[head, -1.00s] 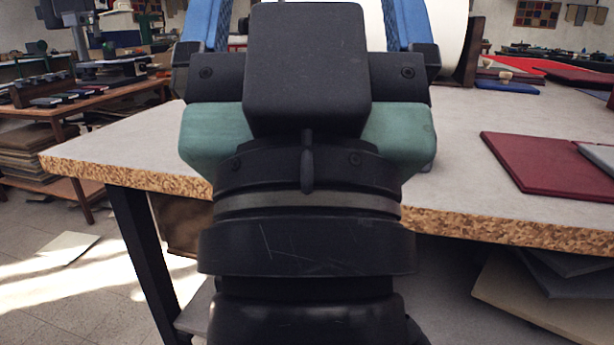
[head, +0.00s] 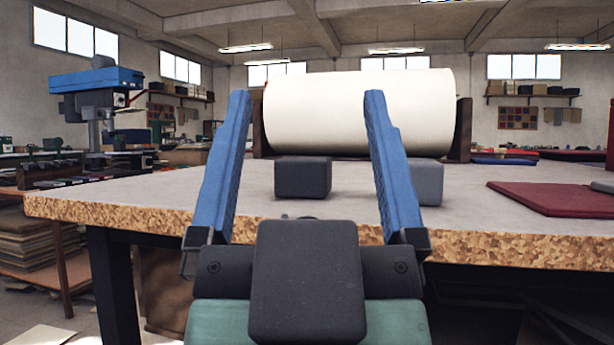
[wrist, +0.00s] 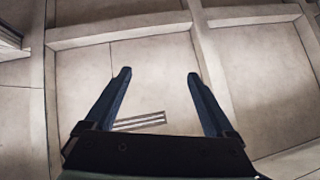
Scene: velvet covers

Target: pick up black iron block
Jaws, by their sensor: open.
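The black iron block (head: 303,177) is a small dark cube resting on the grey tabletop in the head view. It shows between the two blue fingers of my gripper (head: 305,95), beyond them and clear of their pads. My gripper is open and empty, its fingers pointing up and apart. In the wrist view my gripper (wrist: 158,73) also shows open, with only the ceiling beyond it; the block is not seen there.
A grey block (head: 428,183) stands right of the black one, partly behind my right finger. A large white roll (head: 330,110) lies behind on a dark stand. A dark red board (head: 555,198) lies at the right. The speckled table edge (head: 120,222) is in front.

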